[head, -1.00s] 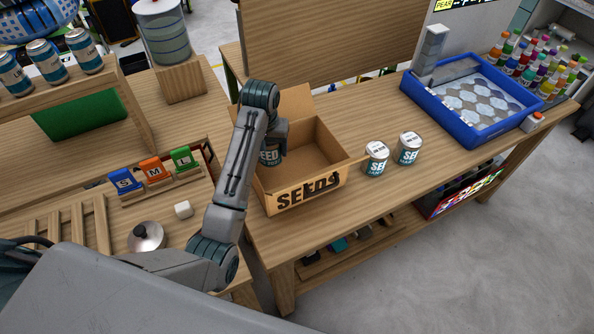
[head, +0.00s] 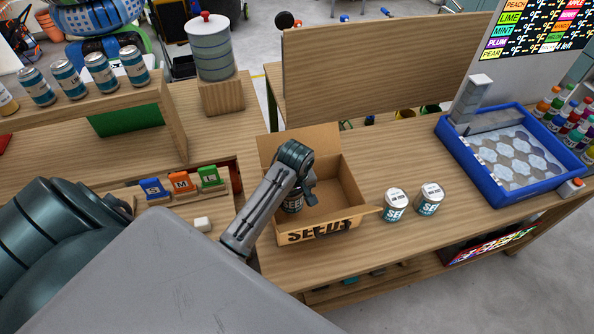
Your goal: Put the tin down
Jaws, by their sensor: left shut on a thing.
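My left gripper (head: 306,192) reaches down inside the open cardboard box marked SEEDS (head: 345,192). It is shut on a tin (head: 292,201) with a dark label, at the left side of the box. My own wrist hides part of the tin, and I cannot tell whether the tin touches the box floor. The rest of the box looks empty. Two white-topped seed tins (head: 396,205) and (head: 430,199) stand upright on the table to the right of the box. My right gripper is not in view.
A blue tray (head: 500,193) with pale hexagonal cells stands farther right. A wooden board (head: 380,70) rises behind the box. Several tins (head: 102,70) stand on the shelf at the left. S, M and L blocks (head: 181,182) sit left of the box.

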